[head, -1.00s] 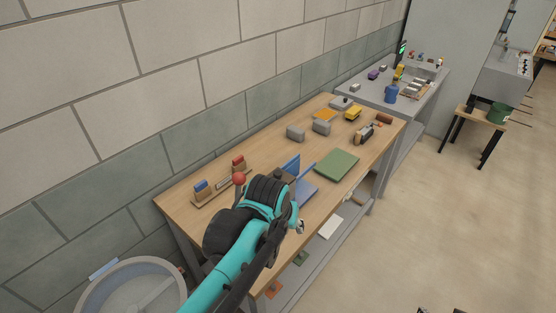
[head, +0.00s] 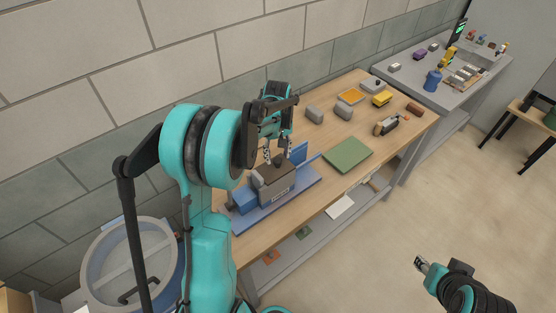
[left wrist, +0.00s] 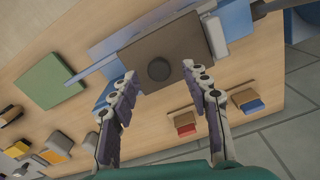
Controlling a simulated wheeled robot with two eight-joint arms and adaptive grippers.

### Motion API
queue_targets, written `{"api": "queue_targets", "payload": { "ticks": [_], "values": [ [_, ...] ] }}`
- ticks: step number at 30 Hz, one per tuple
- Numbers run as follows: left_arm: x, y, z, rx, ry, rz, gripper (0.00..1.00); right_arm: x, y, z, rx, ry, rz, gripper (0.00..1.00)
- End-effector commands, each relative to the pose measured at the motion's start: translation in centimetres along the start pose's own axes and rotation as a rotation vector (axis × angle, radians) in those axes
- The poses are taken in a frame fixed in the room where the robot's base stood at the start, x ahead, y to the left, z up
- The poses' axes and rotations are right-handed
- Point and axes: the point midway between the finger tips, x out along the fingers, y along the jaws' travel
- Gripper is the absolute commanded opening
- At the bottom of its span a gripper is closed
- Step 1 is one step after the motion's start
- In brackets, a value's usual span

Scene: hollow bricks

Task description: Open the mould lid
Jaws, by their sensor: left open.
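The mould is a blue machine on the wooden table, with a long blue base (head: 250,217) and a grey-brown lid (head: 271,184) on top. The lid bears a dark round knob (head: 279,160). In the left wrist view the lid (left wrist: 190,38) is a flat plate with the knob (left wrist: 158,69) near its edge. My left gripper (head: 279,152) is open, pointing down over the knob. In the left wrist view its two fingers (left wrist: 160,75) lie either side of the knob, with nothing held. My right gripper (head: 420,263) is at the lower right, away from the table; its jaw opening is unclear.
A green mat (head: 347,155) lies right of the mould. Grey blocks (head: 315,114), a yellow block (head: 382,99) and a brush (head: 386,124) sit farther back. A round tub (head: 135,265) stands at the left. The wall runs close behind the table.

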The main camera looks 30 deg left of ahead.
Motion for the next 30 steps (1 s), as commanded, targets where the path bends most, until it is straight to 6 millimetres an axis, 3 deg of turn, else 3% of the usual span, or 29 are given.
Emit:
{"api": "queue_targets", "payload": {
  "ticks": [7, 17, 18, 23, 30],
  "values": [
    [3.4, 0.1, 0.0, 0.002, 0.001, 0.001, 0.47, 0.4, 0.0, 0.3, 0.000, 0.000, 0.000, 0.40],
    [3.9, 0.0, 0.0, 0.002, 0.001, 0.001, 0.47, 0.4, 0.0, 0.3, 0.000, 0.000, 0.000, 0.40],
    [3.9, 0.0, 0.0, 0.002, 0.001, 0.001, 0.45, 0.4, 0.0, 0.3, 0.000, 0.000, 0.000, 0.40],
    [3.9, 0.0, 0.0, 0.002, 0.001, 0.001, 0.03, 0.4, 0.0, 0.3, 0.000, 0.000, 0.000, 0.40],
    [4.0, 0.6, -0.1, 0.003, 0.001, 0.001, 0.00, 0.5, 0.0, 0.3, 0.000, 0.000, 0.000, 0.40]
  ]
}}
